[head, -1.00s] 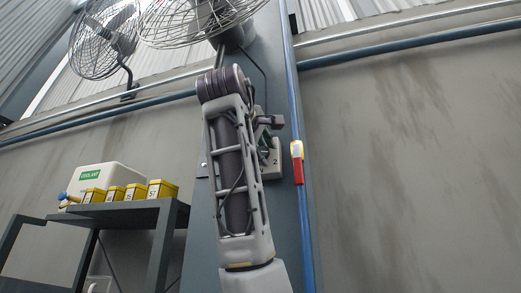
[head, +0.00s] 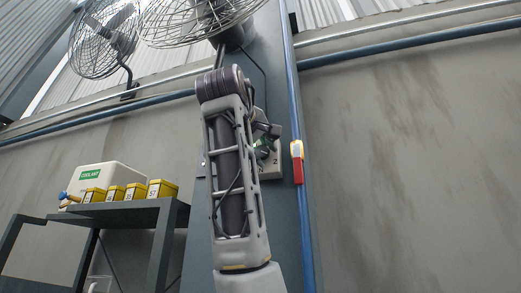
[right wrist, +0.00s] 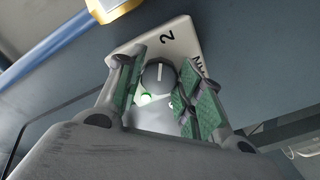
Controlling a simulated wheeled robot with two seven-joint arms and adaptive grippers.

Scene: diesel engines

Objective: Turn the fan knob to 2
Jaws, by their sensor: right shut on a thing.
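The fan control plate (head: 272,172), pale with a printed 2, is on the dark column, partly hidden behind my right arm in the head view. In the right wrist view the plate (right wrist: 188,42) shows the 2 above the round grey fan knob (right wrist: 157,77). A white line on the knob points up, roughly toward the 2. My right gripper (right wrist: 155,92) has its green-padded fingers on either side of the knob and is shut on it. In the head view this gripper (head: 266,143) is at the plate, partly hidden by the forearm. My left gripper is out of view.
Two caged fans (head: 103,40) are above. A blue pipe (head: 303,220) with a red and yellow fitting (head: 297,162) runs just right of the plate. A shelf (head: 140,210) with yellow bins (head: 162,189) and a white coolant container (head: 110,178) stands left.

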